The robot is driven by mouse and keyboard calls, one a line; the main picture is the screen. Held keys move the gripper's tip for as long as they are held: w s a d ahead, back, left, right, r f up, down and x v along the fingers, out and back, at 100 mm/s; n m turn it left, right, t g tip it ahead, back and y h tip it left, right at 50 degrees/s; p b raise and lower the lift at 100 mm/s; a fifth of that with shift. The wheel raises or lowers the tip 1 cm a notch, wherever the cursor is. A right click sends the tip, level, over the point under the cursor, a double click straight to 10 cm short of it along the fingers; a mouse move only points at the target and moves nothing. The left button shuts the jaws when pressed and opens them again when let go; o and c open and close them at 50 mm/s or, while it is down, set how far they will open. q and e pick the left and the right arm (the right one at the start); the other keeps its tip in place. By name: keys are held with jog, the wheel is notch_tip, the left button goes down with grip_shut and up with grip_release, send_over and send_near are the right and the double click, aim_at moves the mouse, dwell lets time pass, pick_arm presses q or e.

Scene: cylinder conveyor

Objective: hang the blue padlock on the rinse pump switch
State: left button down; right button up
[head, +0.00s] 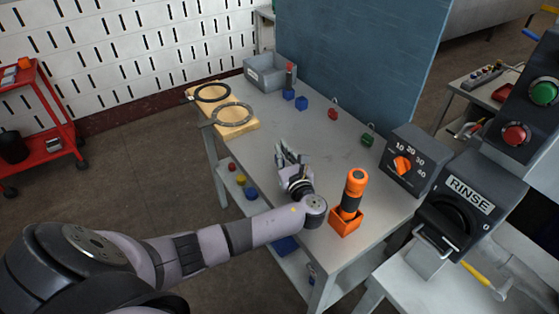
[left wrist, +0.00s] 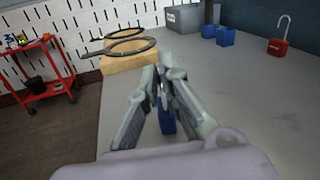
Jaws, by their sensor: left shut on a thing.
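My left gripper (head: 292,160) is above the grey table, left of the orange flashlight. In the left wrist view its fingers (left wrist: 163,80) are closed together, with a blue body, seemingly the blue padlock (left wrist: 167,122), between them and mostly hidden. The held thing cannot be made out in the head view. The rinse pump switch (head: 450,212) is a dark box with a "RINSE" label and a black rotary knob, at the right, well apart from my gripper. A metal loop shows below it. My right gripper is not in view.
An orange flashlight (head: 354,190) stands in an orange holder between my gripper and the switch. A dial box (head: 412,158) is behind it. A red padlock (head: 333,114), a green one (head: 367,139) and blue blocks (head: 301,103) lie farther back. A blue panel (head: 355,65) borders the table.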

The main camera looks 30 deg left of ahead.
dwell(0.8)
pick_arm(q)
notch_tip(320, 180, up, 20)
dwell(0.4)
dwell(0.5)
